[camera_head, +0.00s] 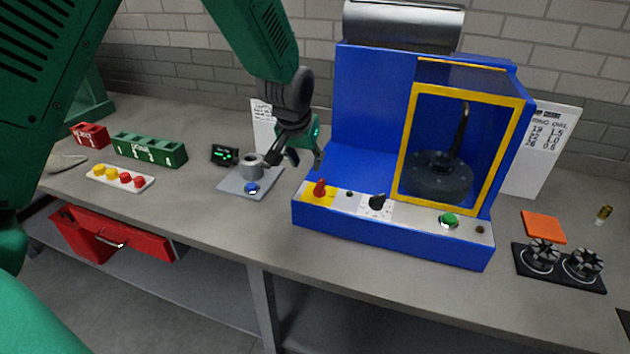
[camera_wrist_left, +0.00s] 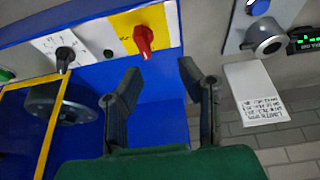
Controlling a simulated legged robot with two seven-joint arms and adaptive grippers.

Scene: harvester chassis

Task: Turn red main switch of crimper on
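The red main switch (camera_head: 319,187) sits on a yellow plate at the left end of the blue crimper's (camera_head: 370,232) front panel. In the left wrist view the red switch (camera_wrist_left: 143,41) stands roughly upright in the picture on its yellow plate (camera_wrist_left: 118,27). My left gripper (camera_head: 296,158) is above and behind the panel's left end, at the crimper's left side. In the left wrist view its two fingers (camera_wrist_left: 160,75) are spread with nothing between them; the switch lies just beyond their tips, apart from them. My right gripper is not in view.
The panel also bears a black rotary knob (camera_head: 377,202) and a green button (camera_head: 449,219). Left of the crimper stands a grey plate (camera_head: 232,184) with a grey cup-like fixture (camera_head: 251,167) and a blue button. A yellow-framed window (camera_head: 402,160) encloses the crimper's machinery.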

